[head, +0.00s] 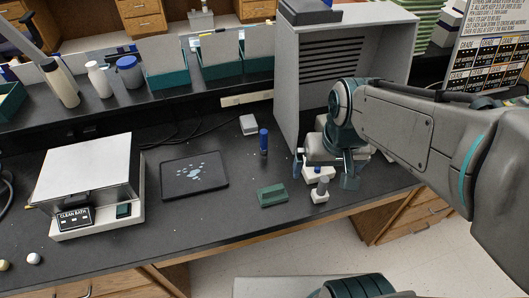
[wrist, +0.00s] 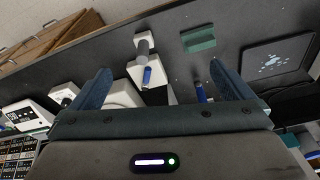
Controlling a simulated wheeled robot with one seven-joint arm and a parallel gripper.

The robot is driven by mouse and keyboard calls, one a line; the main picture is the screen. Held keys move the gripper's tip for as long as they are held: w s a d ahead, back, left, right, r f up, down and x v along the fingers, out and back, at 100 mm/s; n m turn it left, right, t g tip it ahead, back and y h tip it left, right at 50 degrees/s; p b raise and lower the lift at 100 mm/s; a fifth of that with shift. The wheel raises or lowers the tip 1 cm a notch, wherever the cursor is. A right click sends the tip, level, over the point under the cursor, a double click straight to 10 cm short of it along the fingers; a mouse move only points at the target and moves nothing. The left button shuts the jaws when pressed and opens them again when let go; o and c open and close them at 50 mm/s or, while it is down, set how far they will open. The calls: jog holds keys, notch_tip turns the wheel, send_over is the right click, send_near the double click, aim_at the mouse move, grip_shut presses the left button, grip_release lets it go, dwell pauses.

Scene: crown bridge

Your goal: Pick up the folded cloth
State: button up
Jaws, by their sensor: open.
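A small dark green rectangular block (head: 272,195), which looks like the folded cloth, lies flat on the dark counter near its front edge. It also shows in the wrist view (wrist: 198,39), beyond and right of centre between the fingers. My gripper (head: 323,174) is to the right of the cloth, above the counter in front of the grey cabinet. Its two fingers are spread wide in the wrist view (wrist: 162,78), with nothing held between them. The cloth is apart from the fingers.
White devices, one with a grey knob (head: 321,187), stand under and beside my gripper. A blue upright cylinder (head: 263,142) stands behind the cloth. A dark tray (head: 194,175) lies left, then a clean bath (head: 88,180). The grey cabinet (head: 345,70) rises behind my arm.

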aim_at(273, 190)
jog(key=w+a+f+n+g, duration=0.2)
jog(key=w+a+f+n, duration=0.1)
jog(key=w+a+f, duration=0.65)
jog(key=f, duration=0.2)
jog(key=s+f, duration=0.1)
jog(key=f, duration=0.1)
jog(key=a+f, duration=0.1)
jog(key=f, duration=0.1)
jog(key=shift+s+f+b, duration=0.3)
jog(key=shift+f+b, duration=0.1)
jog(key=shift+d+f, duration=0.15)
jog(key=shift+f, duration=2.55)
jog(key=c, duration=1)
